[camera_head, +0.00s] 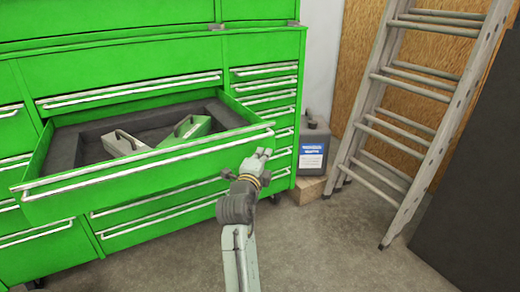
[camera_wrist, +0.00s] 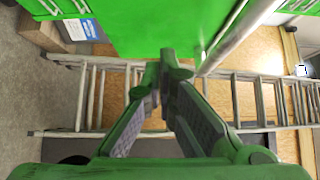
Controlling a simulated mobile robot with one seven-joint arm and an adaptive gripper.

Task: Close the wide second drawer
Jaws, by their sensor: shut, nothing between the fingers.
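The wide second drawer (camera_head: 150,177) of the green tool cabinet is pulled well out. Its front carries a long silver handle rail (camera_head: 150,160). Inside, on dark lining, lie a grey boxy item (camera_head: 123,144) and a green and grey item (camera_head: 186,130). My gripper (camera_head: 262,154) is shut and empty, just in front of the drawer front near the right end of the rail. In the wrist view, my fingers (camera_wrist: 168,65) meet at their tips, close to the green panel (camera_wrist: 160,25), with a silver rail (camera_wrist: 225,35) to their right. I cannot tell whether they touch.
The green cabinet (camera_head: 130,75) has a wide shut drawer above and narrow shut drawers (camera_head: 265,85) on the right. A dark canister (camera_head: 314,145) stands on a wooden block (camera_head: 309,188). A ladder (camera_head: 415,120) leans at the right. The floor (camera_head: 330,250) in front is clear.

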